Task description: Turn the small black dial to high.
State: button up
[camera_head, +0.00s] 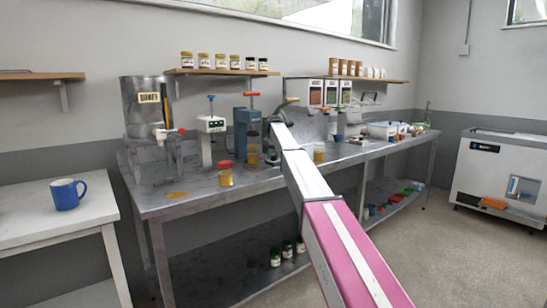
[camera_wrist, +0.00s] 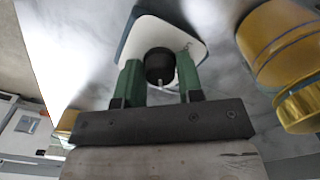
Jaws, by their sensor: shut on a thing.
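The small black dial (camera_wrist: 159,62) is a round knob with a pale pointer mark, set on a white rounded panel (camera_wrist: 150,32) in the wrist view. My gripper (camera_wrist: 159,75) has its two green fingers on either side of the dial and is shut on it. The fingers hide the sides of the dial. The pale pointer points toward the gripper's base in the picture. I cannot read any setting marks around it. In the head view my arm reaches over the steel bench, and the dial cannot be made out there.
A yellow jar (camera_wrist: 275,45) stands close to the right of the gripper in the wrist view. On the steel bench (camera_head: 200,193) are a blue-green press (camera_head: 241,130), a white device (camera_head: 207,140), a metal dispenser (camera_head: 143,105) and a red-lidded jar (camera_head: 225,177).

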jog(key=shift+m, duration=0.4)
jog(key=o, duration=0.9)
notch_tip(320, 180, up, 11)
jog(key=shift+f, duration=0.1)
dwell(0.4)
